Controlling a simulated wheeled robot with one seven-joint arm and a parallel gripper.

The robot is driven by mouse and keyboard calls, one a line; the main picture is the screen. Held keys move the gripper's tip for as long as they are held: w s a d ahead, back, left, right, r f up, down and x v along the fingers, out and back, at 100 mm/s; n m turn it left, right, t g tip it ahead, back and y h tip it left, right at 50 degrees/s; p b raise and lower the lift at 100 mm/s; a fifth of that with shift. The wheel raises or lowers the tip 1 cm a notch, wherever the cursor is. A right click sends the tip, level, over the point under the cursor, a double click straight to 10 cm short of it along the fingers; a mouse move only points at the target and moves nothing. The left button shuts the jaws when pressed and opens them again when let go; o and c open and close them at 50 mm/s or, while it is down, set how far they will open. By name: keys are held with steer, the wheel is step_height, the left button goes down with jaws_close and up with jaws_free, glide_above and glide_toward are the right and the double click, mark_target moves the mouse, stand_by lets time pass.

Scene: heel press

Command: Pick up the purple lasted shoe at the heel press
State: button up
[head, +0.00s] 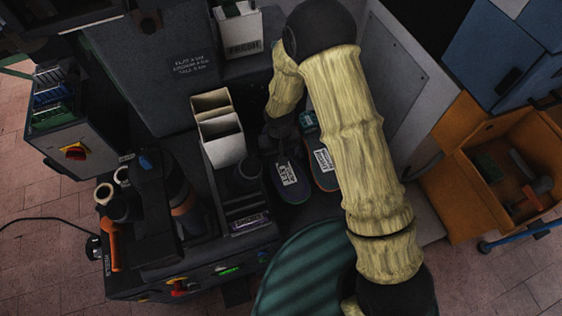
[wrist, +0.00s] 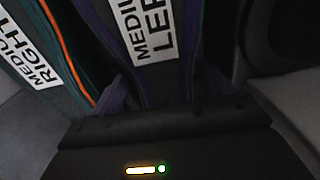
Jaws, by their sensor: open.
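The purple lasted shoe (head: 290,182) stands on the dark bench of the press, toe toward the front, with a white label on top. In the wrist view this shoe (wrist: 158,45) fills the middle, its label reading MEDIUM LEFT. My gripper (head: 279,138) is open at the rear end of this shoe, partly hidden by my arm. In the wrist view, dark shapes that look like its fingers (wrist: 163,88) show on either side of the shoe; I cannot tell whether they touch it.
A second shoe (head: 322,160), orange-edged and labelled MEDIUM RIGHT, stands close to the right, partly behind my arm. White open boxes (head: 221,138) stand close to the left. An orange bin (head: 512,165) is at the right.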

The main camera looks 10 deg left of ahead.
step_height(320, 180, down, 2)
steer(key=shift+f, duration=0.1)
stand_by(0.4)
steer(key=c, duration=1.3)
